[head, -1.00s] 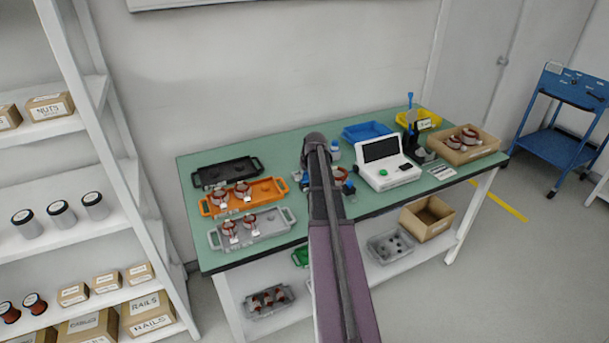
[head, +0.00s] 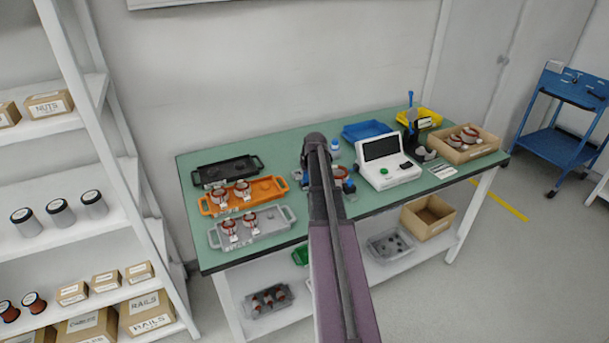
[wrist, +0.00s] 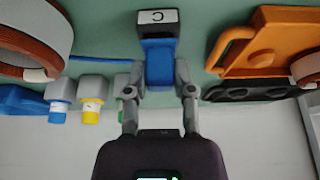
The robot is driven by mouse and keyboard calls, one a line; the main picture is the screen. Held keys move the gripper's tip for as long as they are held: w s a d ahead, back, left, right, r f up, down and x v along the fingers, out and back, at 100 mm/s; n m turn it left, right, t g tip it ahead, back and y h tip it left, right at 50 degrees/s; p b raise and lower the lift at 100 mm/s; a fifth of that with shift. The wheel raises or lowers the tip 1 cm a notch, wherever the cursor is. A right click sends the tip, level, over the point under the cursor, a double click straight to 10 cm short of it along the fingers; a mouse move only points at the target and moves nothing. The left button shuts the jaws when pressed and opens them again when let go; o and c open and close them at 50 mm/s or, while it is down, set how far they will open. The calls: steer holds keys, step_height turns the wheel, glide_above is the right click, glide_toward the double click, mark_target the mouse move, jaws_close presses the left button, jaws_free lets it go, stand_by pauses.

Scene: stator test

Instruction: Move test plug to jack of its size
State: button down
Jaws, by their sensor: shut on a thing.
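My gripper (wrist: 158,75) is shut on the blue test plug (wrist: 159,62), which has a dark head with a white label marked "C". In the wrist view the plug is between both fingers, over the green bench top. To its left are grey blocks with coloured collars: one blue (wrist: 60,95), one yellow (wrist: 92,97), and a green one partly hidden behind a finger. Which of them matches the plug's size I cannot tell. In the head view my arm hides the gripper and plug.
A copper-wound stator ring (wrist: 30,45) lies close at left in the wrist view. Black (head: 226,170), orange (head: 265,188) and grey (head: 270,222) trays lie on the bench's left. A white tester (head: 388,170) with a screen stands right of my arm. The bench front left of it is partly clear.

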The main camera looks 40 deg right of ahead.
steer(key=shift+f, duration=0.3)
stand_by(0.4)
steer(key=shift+c, duration=1.9)
jaws_free()
